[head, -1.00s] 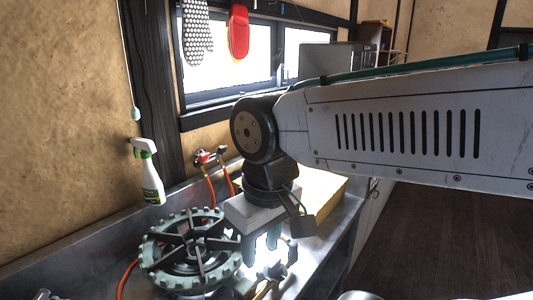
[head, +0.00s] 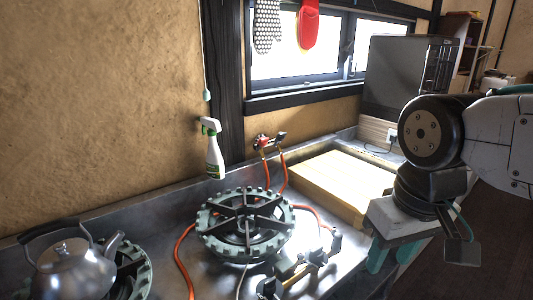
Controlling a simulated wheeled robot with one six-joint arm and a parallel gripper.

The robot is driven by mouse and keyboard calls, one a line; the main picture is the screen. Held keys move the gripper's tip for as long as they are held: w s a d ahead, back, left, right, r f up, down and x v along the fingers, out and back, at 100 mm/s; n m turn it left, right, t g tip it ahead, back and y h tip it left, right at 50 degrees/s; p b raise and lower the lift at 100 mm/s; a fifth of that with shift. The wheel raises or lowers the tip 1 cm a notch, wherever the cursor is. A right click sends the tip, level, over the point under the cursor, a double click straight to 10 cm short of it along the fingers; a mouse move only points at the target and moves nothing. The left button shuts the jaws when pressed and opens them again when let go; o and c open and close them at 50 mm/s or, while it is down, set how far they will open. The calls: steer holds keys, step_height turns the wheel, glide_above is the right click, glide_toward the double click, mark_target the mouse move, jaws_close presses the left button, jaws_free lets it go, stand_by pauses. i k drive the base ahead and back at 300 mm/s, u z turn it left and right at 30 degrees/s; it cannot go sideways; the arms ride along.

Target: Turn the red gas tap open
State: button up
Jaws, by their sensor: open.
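The red gas tap (head: 264,142) is small and sits low on the clay wall, behind the burner. Dark parts show at its right, and orange hoses run down from it. Its handle position is too small to tell. My gripper (head: 390,258), with teal fingers, points down at the right, in front of the tap and well to its right. It is open and touches nothing that I can see. My arm hides part of the counter's right end.
A round green-black burner (head: 245,222) stands before the tap, with metal valves (head: 300,270) in front. A spray bottle (head: 212,150) stands left of the tap. A kettle (head: 75,268) sits on another burner. A pale board (head: 335,180) lies right of the tap.

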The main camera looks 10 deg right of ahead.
mark_target(262, 142)
steer(key=z, duration=0.05)
steer(key=i, duration=0.35)
steer(key=u, duration=0.05)
